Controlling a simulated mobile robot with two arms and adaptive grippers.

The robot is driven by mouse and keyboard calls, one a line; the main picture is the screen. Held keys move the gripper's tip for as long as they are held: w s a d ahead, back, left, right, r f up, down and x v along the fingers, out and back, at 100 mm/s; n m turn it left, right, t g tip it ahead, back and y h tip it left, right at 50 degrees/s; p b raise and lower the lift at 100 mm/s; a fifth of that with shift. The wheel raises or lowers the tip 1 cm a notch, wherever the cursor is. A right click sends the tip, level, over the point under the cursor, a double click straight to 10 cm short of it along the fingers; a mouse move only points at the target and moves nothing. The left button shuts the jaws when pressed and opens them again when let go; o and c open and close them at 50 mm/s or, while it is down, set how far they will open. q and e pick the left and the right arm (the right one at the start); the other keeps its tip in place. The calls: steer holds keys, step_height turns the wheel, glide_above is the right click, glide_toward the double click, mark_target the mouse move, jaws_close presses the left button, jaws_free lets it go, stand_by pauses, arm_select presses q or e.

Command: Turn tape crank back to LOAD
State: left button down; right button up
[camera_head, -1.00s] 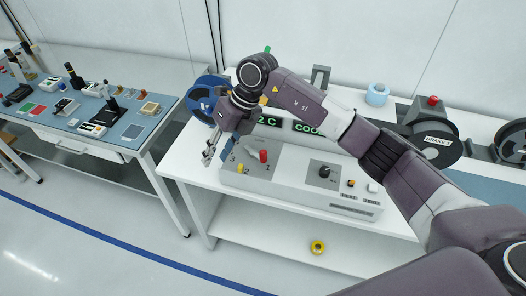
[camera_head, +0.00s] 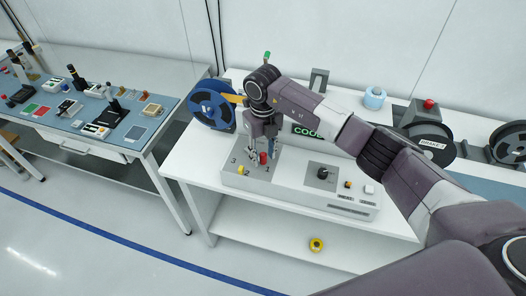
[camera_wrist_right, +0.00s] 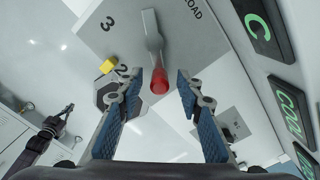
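The tape crank is a light grey lever (camera_wrist_right: 152,35) with a red knob (camera_wrist_right: 159,80), on a grey panel marked 3, 2 and LOAD in the right wrist view. The knob points away from LOAD; in the head view the red knob (camera_head: 263,158) is near the 1 mark. My right gripper (camera_wrist_right: 157,82) is open, its blue-padded fingers on either side of the knob with gaps showing. In the head view my right gripper (camera_head: 258,152) is over the panel and partly hides the crank. My left gripper (camera_wrist_right: 68,109) seems to show small and dark at lower left in the wrist view.
A yellow block (camera_wrist_right: 108,66) sits by the 2 mark. The control box (camera_head: 300,188) also has a black knob (camera_head: 323,173) and small buttons. A blue reel (camera_head: 212,104) stands behind left; green displays (camera_wrist_right: 258,27) lie to the right in the wrist view.

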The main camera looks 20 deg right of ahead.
steer(key=shift+f, duration=0.1)
jaws_close()
